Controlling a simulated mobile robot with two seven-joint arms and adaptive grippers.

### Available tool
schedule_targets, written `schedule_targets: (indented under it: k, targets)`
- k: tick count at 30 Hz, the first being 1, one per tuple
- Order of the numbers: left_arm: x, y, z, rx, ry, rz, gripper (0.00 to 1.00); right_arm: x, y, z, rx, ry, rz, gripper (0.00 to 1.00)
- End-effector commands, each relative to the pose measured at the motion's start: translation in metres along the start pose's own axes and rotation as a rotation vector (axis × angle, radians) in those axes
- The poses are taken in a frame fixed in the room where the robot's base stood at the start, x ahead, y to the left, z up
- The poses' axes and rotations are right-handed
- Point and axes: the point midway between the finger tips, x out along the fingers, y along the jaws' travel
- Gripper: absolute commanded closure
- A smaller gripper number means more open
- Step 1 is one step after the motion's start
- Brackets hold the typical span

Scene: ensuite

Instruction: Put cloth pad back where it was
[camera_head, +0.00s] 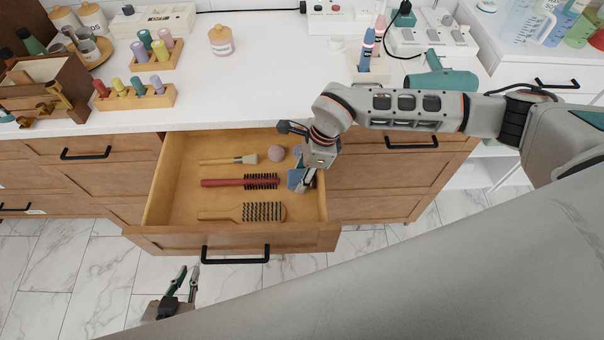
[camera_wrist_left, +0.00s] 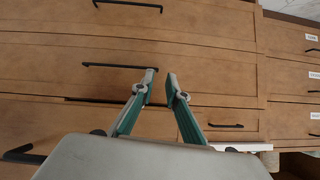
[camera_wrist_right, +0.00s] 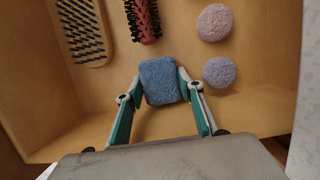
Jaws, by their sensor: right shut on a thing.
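The cloth pad is a blue, fuzzy, rounded block (camera_wrist_right: 160,80) in the right wrist view. My right gripper (camera_wrist_right: 158,84) is shut on it, with one finger against each side. In the head view the right gripper (camera_head: 302,180) reaches into the right end of the open drawer (camera_head: 180,165), and a blue bit of the pad (camera_head: 295,178) shows beside it, partly hidden. I cannot tell if the pad touches the drawer floor. My left gripper (camera_head: 184,275) is open and empty, low in front of the drawer; it also shows in the left wrist view (camera_wrist_left: 159,75).
The drawer holds a red round brush (camera_head: 225,182), a wooden paddle brush (camera_head: 245,212), a makeup brush (camera_head: 230,160), a pink round puff (camera_head: 276,153) and a lilac puff (camera_wrist_right: 219,72). The drawer's right wall is close to my right gripper. The counter (camera_head: 270,80) stands above.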

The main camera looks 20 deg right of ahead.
Motion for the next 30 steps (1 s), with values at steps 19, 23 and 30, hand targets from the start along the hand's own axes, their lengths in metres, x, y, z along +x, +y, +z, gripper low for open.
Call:
schedule_targets:
  k: [19,23,30]
  targets:
    - [0.0,0.0,0.0,0.0,0.0,0.0,0.86,0.002,0.0,-0.001,0.0,0.0,0.0,0.46]
    - [0.0,-0.001,-0.002,0.0,0.002,-0.001,0.86,-0.005,-0.001,0.0,0.0,-0.001,-0.002,0.46]
    - [-0.002,-0.001,-0.005,0.001,0.004,-0.001,0.86,-0.046,-0.002,0.0,0.0,-0.002,-0.005,0.46]
